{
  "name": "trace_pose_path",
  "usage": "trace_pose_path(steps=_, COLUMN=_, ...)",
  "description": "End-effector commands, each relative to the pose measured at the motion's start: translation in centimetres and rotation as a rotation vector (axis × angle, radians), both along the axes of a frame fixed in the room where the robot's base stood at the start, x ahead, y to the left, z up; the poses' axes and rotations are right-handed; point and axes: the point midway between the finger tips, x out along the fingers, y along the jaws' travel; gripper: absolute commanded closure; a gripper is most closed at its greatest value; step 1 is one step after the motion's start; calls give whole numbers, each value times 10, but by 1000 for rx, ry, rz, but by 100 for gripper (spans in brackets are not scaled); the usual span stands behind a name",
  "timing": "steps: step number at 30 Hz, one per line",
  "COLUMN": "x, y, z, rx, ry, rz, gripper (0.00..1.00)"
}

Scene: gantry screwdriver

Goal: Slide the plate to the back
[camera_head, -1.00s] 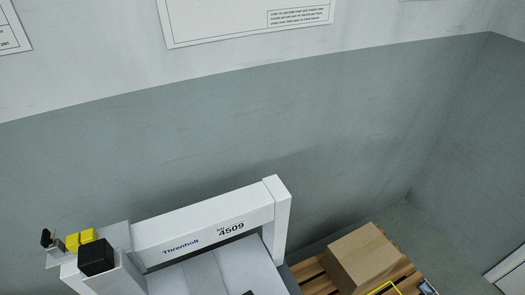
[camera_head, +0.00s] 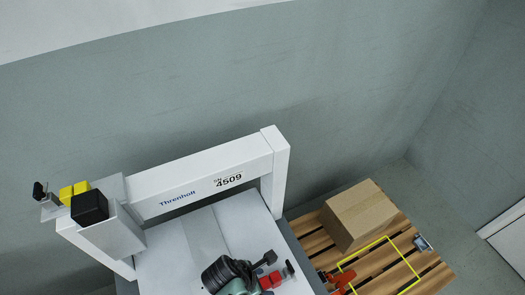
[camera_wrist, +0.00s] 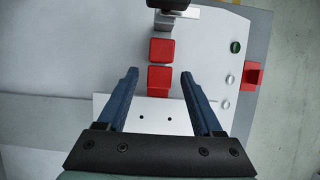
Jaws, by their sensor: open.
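In the wrist view my gripper (camera_wrist: 159,73) is open, with its two blue fingers apart and pointing toward a red block (camera_wrist: 158,80). A second red block (camera_wrist: 161,50) sits just beyond it, in line with a metal piece (camera_wrist: 178,17) that has a black knob. A pale plate (camera_wrist: 155,108) with two dark holes lies behind the fingers, partly hidden by them and the gripper body. I cannot tell whether the fingers touch anything. In the head view the red blocks (camera_head: 268,280) show at the bottom, close beside my dark wrist.
A white gantry frame (camera_head: 200,187) crosses the machine's back. Yellow blocks (camera_head: 73,192) and a black block (camera_head: 89,207) are at its left. A cardboard box (camera_head: 358,213) stands on a wooden pallet (camera_head: 310,240) at right. Buttons (camera_wrist: 236,46) line the machine's edge.

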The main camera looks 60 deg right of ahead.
Motion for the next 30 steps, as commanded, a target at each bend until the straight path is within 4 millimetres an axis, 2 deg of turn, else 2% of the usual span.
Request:
trace_pose_path(steps=5, x=0, y=0, z=0, rx=0, ry=0, rz=-1, gripper=32)
trace_pose_path(steps=16, x=0, y=0, z=1, rx=0, ry=0, rz=-1, gripper=99)
trace_pose_path(steps=30, x=0, y=0, z=1, rx=0, ry=0, rz=-1, gripper=100)
